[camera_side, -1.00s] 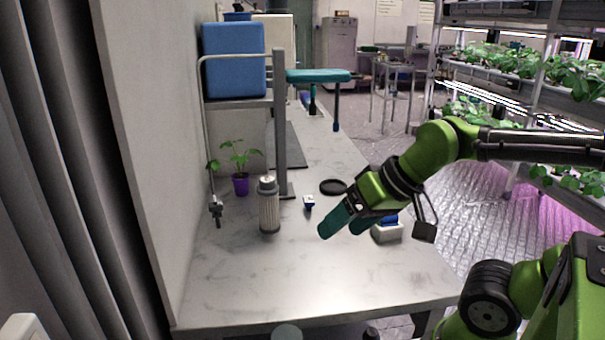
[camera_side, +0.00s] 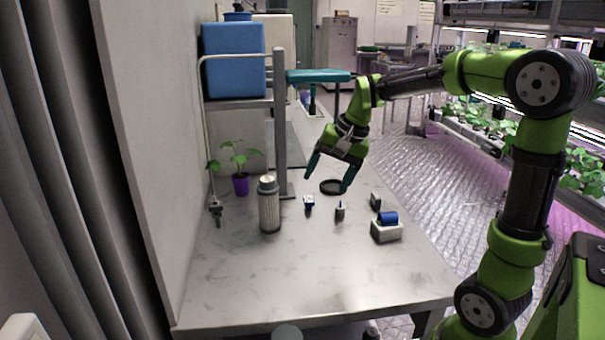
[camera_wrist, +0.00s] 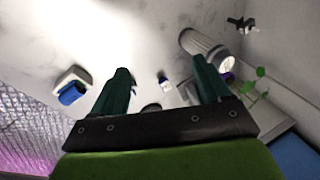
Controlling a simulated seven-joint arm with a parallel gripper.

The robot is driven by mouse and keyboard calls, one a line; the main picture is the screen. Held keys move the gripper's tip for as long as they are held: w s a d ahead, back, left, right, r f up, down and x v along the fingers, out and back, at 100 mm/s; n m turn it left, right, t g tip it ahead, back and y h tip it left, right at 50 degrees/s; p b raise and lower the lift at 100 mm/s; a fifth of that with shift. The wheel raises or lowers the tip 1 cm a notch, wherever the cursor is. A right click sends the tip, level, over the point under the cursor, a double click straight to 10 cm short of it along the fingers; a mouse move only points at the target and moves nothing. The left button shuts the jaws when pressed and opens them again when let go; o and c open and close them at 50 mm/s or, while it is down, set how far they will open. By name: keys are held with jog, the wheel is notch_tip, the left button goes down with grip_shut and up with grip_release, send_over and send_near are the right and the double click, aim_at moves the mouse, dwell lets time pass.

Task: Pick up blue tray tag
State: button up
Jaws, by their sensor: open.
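A small white and blue piece (camera_side: 309,202), which looks like the blue tray tag, lies on the marble table between the ribbed cylinder and a small dark bottle. It also shows in the wrist view (camera_wrist: 165,82), between my two fingers as seen from there. My gripper (camera_side: 328,182) is open and empty, with teal fingers pointing down. In the side view it hangs above the table, over the black ring and a little right of the tag. In the wrist view my gripper (camera_wrist: 160,66) has its fingers spread on either side of the tag, not touching it.
A ribbed cylinder (camera_side: 269,207) and a purple potted plant (camera_side: 240,184) stand left. The dark bottle (camera_side: 340,212), a small dark block (camera_side: 375,201) and a white block with a blue roll (camera_side: 387,232) are right. The front table is clear.

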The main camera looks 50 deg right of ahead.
jog(key=w+d+f+m, duration=0.2)
jog(key=w+d+m, duration=0.15)
jog(key=d, duration=0.25)
jog(key=w+d+f+m+g+y, duration=0.1)
jog(key=w+d+m, duration=0.1)
jog(key=d+m, duration=0.3)
jog(key=w+d+f+m, duration=0.2)
jog(key=w+d+m, duration=0.1)
jog(key=d, duration=0.4)
jog(key=m+y, duration=0.1)
jog(key=m, duration=0.3)
send_over(310, 199)
jog(key=s+d, duration=0.1)
jog(key=d, duration=0.1)
notch_tip(310, 199, down, 7)
jog(key=shift+s+f, duration=0.15)
jog(key=shift+a+x, duration=0.2)
jog(key=shift+x, duration=2.45)
jog(key=shift+s, duration=0.1)
jog(key=shift+c, duration=0.4)
jog(key=c, duration=0.9)
jog(key=shift+c, duration=0.2)
